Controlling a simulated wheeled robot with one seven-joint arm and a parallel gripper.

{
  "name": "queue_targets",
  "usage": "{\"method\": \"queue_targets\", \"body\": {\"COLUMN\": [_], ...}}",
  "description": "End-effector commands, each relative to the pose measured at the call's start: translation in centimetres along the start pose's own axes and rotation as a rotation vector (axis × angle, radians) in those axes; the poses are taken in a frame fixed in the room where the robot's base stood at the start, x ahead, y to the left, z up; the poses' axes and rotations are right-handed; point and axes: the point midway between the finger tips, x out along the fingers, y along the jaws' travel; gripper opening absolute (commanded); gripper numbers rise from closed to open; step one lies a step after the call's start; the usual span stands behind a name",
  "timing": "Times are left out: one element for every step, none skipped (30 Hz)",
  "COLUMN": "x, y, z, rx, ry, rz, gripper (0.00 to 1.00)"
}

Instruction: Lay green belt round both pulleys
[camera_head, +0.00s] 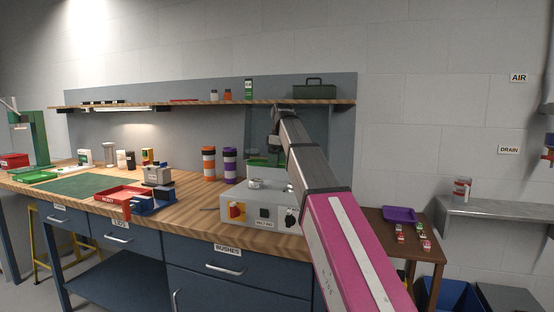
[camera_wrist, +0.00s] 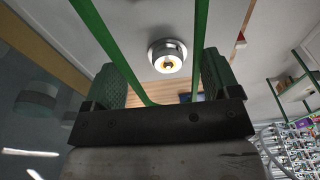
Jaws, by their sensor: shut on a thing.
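The green belt (camera_wrist: 122,60) hangs as a loop from my gripper (camera_wrist: 162,88); its two strands run up and out of the wrist view. My gripper's green-padded fingers are shut on it. In the head view, a green strip (camera_head: 265,162), apparently the belt, shows above the grey machine box (camera_head: 262,212), beneath my gripper. A silver pulley (camera_head: 256,184) sits on top of the box; a round silver pulley (camera_wrist: 168,58) shows beyond the fingers in the wrist view, apart from them. A dim round shape (camera_wrist: 37,100) at left may be a second pulley or a reflection.
The wooden bench (camera_head: 185,190) carries a red tray (camera_head: 122,197) at left and orange (camera_head: 208,163) and purple (camera_head: 230,165) banded cylinders beside the box. A shelf (camera_head: 200,104) runs behind. A small brown table (camera_head: 425,250) stands right.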

Motion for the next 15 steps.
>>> {"method": "queue_targets", "body": {"x": [0.0,0.0,-0.01,-0.01,-0.01,-0.03,-0.05,0.01,0.09,0.16,0.25,0.4,0.53,0.68,0.92], "y": [0.0,0.0,0.01,0.01,0.01,0.01,0.02,0.01,0.0,0.0,0.0,-0.01,-0.01,-0.02,-0.02], "z": [0.0,0.0,0.0,0.0,0.0,0.01,0.03,0.03,0.04,0.05,0.06,0.08,0.1,0.12,0.15], "rx": [0.0,0.0,0.0,0.0,0.0,0.0,0.0,0.0,0.0,0.0,0.0,0.0,0.0,0.0,0.0], "ry": [0.0,0.0,0.0,0.0,0.0,0.0,0.001,0.001,0.001,0.001,0.001,0.001,0.001,0.001,0.001], "rz": [0.0,0.0,0.0,0.0,0.0,0.0,-0.001,-0.001,-0.001,-0.001,-0.001,-0.001,-0.001,-0.001,-0.001], "gripper": [0.58,0.58,0.58,0.58,0.58,0.58,0.58,0.58,0.58,0.58,0.58,0.58,0.58,0.58,0.58]}}
